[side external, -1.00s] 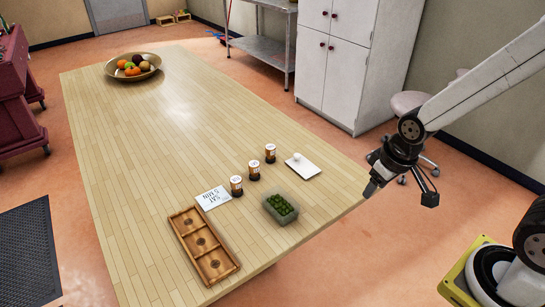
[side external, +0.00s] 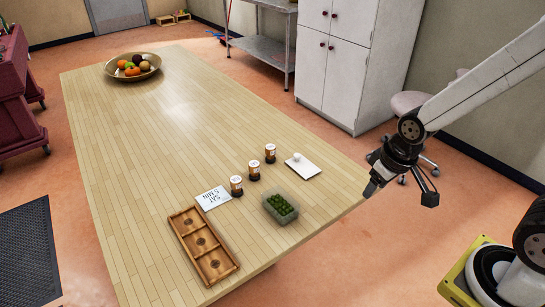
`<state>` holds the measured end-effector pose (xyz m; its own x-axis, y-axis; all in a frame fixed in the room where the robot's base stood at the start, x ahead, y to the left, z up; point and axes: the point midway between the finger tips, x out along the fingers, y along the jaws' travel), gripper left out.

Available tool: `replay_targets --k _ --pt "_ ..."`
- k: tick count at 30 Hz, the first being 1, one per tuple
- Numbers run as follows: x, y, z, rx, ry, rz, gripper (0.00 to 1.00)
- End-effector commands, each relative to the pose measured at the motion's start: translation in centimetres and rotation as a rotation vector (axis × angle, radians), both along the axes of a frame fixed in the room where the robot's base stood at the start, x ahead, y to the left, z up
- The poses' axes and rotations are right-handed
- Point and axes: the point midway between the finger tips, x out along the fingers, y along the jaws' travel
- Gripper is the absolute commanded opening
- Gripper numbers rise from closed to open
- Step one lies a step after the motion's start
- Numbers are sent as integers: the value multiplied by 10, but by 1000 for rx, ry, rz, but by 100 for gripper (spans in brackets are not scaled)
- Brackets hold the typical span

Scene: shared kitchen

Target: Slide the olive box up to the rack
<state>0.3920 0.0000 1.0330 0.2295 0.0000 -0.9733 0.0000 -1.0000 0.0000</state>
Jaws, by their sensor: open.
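The olive box (side external: 281,208) is a small translucent tub filled with green olives. It stands on the wooden table near its front right edge. The rack (side external: 204,247) is a long wooden tray with three compartments, each with a dark round mark, lying to the left of the olive box with bare table between them. My gripper (side external: 370,190) is open and empty at the table's right edge, above and to the right of the olive box and well apart from it.
Several small jars with white lids (side external: 254,170) stand in a slanted row behind the olive box. A lettered white card (side external: 213,198) lies behind the rack. A white board (side external: 301,167) with a small white object lies at right. A fruit bowl (side external: 133,67) is far off; mid-table is clear.

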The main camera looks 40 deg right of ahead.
Motion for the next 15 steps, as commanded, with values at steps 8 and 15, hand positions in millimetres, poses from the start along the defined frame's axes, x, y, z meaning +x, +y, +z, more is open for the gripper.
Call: replay_targets --k 8,15 --pt "0 0 0 0 0 0 59" --pt "1 0 0 -2 1 9 14"
